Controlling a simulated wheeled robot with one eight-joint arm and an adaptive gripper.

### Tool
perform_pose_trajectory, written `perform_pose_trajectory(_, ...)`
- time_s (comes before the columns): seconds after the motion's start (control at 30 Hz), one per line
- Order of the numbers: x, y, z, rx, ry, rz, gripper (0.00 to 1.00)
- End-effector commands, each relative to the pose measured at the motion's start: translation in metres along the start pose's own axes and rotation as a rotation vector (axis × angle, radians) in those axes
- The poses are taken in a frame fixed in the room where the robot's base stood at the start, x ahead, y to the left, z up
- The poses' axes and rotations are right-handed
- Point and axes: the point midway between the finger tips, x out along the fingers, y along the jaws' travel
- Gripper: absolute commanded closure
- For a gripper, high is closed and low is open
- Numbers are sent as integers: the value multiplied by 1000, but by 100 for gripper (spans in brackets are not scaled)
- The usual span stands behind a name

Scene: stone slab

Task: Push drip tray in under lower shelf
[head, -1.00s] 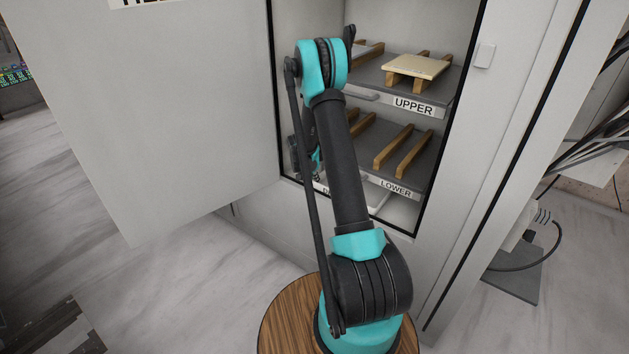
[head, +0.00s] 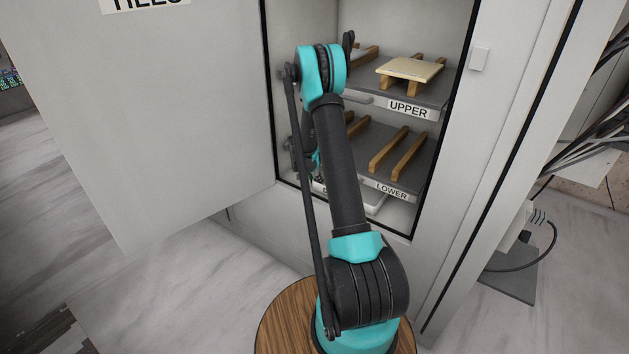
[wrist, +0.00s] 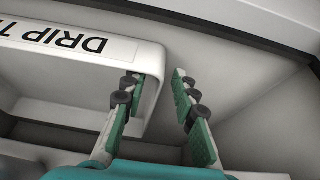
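The white drip tray (head: 376,204) sits low in the cabinet, beneath the lower shelf (head: 407,176), partly hidden behind my arm in the head view. In the wrist view the tray (wrist: 151,90) fills the left side, with its label "DRIP T..." on a white wall and its rounded corner near my fingers. My gripper (wrist: 157,92) is open there. One finger overlaps the tray's corner and the other is to the right of it, over the pale cabinet floor. I cannot tell whether a finger touches the tray. In the head view the fingertips are hidden.
The cabinet door (head: 150,110) stands open at the left. The upper shelf (head: 432,93) holds a pale slab (head: 411,70) on wooden rails. The lower shelf carries bare wooden rails (head: 388,152). The right cabinet wall (head: 490,130) is close to my arm.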

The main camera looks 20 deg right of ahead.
Motion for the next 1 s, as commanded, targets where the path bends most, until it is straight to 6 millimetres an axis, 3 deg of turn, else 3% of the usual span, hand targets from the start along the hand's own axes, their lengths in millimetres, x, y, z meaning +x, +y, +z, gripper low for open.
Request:
perform_pose_trajectory(0.37,-7,0,0,0,0,0,71)
perform_pose_trajectory(1.0,-109,0,0,0,0,0,71)
